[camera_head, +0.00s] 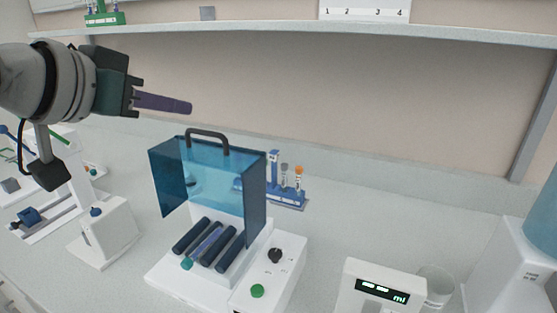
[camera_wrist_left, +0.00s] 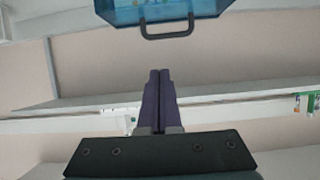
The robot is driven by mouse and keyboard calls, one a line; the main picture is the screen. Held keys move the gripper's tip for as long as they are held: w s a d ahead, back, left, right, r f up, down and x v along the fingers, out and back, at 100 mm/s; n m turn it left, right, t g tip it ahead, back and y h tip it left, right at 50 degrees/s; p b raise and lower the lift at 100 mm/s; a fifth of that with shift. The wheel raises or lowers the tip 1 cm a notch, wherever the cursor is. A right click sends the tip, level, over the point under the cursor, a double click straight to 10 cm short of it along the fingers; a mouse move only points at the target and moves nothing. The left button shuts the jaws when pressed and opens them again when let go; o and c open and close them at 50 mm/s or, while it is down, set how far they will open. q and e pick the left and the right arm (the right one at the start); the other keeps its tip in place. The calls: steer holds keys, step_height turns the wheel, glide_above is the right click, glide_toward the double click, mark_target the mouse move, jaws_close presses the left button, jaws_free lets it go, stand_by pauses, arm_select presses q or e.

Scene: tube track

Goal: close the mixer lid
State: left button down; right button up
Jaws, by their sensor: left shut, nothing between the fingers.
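The mixer (camera_head: 176,271) is a white box on the bench with dark rollers and a tube between them. Its translucent blue lid (camera_head: 215,176) stands raised over the rollers, with a dark handle (camera_head: 207,136) on its top edge. In the left wrist view the lid (camera_wrist_left: 165,11) and its handle (camera_wrist_left: 167,34) show at the top. My left gripper (camera_head: 189,107) is shut and empty, above and slightly left of the handle, apart from it. Its purple fingers (camera_wrist_left: 159,78) lie together in the left wrist view. My right gripper is out of view.
A blue rack with tubes (camera_head: 288,190) stands behind the lid on the right. A white device with a display (camera_head: 383,289) and a clear beaker (camera_head: 434,284) are at the front right. A small white device (camera_head: 104,233) stands left. A shelf (camera_head: 300,35) runs above.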

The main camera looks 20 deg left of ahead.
arm_select(q)
steer(key=w, duration=0.1)
glide_above(208, 152)
steer(key=w, duration=0.3)
step_height(208, 152, down, 3)
steer(key=shift+d+f+t, duration=0.1)
steer(key=shift+t, duration=0.3)
steer(key=shift+s+f, duration=0.1)
steer(key=shift+f, duration=0.05)
steer(key=shift+s+f+p, duration=0.4)
steer(key=shift+s+f, duration=0.1)
steer(key=shift+s, duration=0.25)
steer(key=shift+s+f+p, duration=0.35)
steer(key=shift+s+f, duration=0.1)
steer(key=shift+s, duration=0.3)
steer(key=shift+f, duration=0.1)
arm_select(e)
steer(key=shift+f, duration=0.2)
